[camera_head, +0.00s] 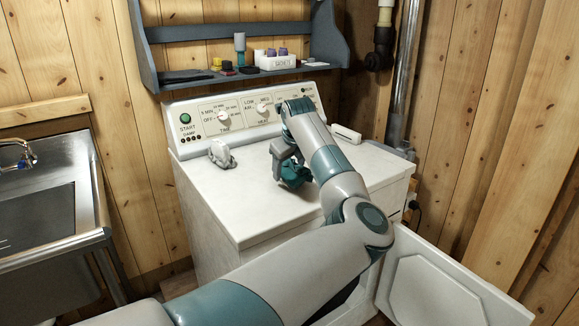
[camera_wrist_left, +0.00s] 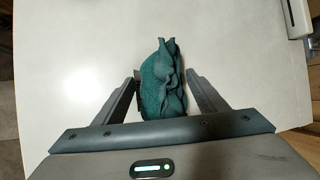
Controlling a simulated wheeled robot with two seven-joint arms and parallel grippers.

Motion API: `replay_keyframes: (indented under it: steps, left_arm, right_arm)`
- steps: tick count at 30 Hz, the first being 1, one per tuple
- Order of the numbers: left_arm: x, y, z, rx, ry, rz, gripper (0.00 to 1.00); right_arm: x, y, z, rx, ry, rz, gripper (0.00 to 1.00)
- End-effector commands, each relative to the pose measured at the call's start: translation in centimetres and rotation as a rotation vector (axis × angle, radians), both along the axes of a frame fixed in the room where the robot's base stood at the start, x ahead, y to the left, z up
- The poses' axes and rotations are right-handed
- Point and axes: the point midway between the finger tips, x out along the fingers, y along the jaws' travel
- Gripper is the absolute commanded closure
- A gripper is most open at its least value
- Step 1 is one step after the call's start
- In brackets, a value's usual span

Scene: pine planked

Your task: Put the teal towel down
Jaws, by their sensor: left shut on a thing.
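The teal towel (camera_head: 295,177) is a small crumpled bundle at my left gripper (camera_head: 284,166), over the white top of the dryer. In the left wrist view the towel (camera_wrist_left: 163,88) sits between the two fingers of the left gripper (camera_wrist_left: 165,84), which is shut on it. The towel is low over the white top; I cannot tell whether it touches the surface. My forearm and wrist hide part of the dryer's top and right side. My right gripper is not in view.
The dryer (camera_head: 228,205) has a control panel (camera_head: 225,115) along its back. A small grey-white object (camera_head: 221,154) stands at the top's left, and a white box (camera_head: 346,134) lies at the back right. The dryer door (camera_head: 440,285) hangs open. A sink (camera_head: 40,215) stands left.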

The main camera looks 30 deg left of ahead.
Motion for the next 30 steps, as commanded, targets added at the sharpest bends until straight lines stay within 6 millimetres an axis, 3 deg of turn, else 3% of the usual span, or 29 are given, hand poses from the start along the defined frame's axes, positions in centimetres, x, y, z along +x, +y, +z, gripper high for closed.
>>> replay_keyframes:
  steps: [15,16,18,30]
  left_arm:
    - [0.0,0.01,-1.0,0.001,-0.002,0.001,0.6]
    - [0.0,0.0,-0.96,0.001,-0.001,0.001,0.3]
    - [0.0,0.0,-0.92,0.001,0.0,0.0,0.15]
    - [0.0,0.0,-0.75,0.001,0.0,0.0,0.15]
  right_arm:
    - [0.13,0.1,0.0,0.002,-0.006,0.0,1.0]
    - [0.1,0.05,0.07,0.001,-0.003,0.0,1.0]
    - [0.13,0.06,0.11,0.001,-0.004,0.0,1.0]
    - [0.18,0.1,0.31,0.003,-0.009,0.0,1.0]
